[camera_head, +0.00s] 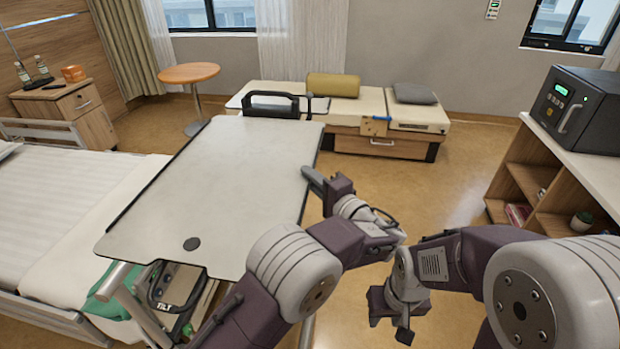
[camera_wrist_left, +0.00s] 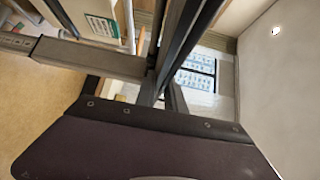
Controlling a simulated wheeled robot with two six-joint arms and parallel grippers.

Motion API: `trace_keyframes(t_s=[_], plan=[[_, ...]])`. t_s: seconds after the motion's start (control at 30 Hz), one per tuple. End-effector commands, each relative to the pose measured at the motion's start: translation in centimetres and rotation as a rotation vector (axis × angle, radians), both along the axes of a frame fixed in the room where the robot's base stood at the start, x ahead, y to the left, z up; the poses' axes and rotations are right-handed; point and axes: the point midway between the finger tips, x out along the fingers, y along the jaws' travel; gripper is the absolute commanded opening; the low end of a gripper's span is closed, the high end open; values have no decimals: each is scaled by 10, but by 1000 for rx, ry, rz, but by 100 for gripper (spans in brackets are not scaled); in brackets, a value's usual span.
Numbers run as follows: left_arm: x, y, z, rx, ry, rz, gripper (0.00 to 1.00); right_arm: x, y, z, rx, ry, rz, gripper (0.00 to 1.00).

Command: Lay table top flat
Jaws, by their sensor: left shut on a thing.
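The table top (camera_head: 230,165) is a large pale grey panel with a dark edge, stretching from near me toward the window beside the bed. It has a black round spot near its close end. I cannot tell for sure whether it is level or slightly tilted. A lever unit marked TILT (camera_head: 165,303) sits under its near end. My left gripper (camera_head: 314,180) is shut on the table top's right edge. The left wrist view shows mostly dark gripper body, and the contact is unclear there. My right gripper (camera_head: 392,316) hangs apart from the table, with nothing seen in it; its finger gap is unclear.
The bed (camera_head: 60,200) stands left, close to the table. A shelf unit (camera_head: 540,180) with a dark safe-like box (camera_head: 580,108) stands right. Floor between table and shelf is clear.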

Motion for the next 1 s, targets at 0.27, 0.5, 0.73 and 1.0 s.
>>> trace_keyframes(t_s=[0.27,0.5,0.73,1.0], plan=[[1,0,11,-3,-21,0,29,0,0,2,0,0,0,36],[1,0,8,-1,-15,0,29,0,0,1,0,0,0,36],[1,0,6,1,-12,0,29,0,0,1,0,0,0,36],[3,1,4,0,-11,2,29,0,0,-4,0,0,0,36]])
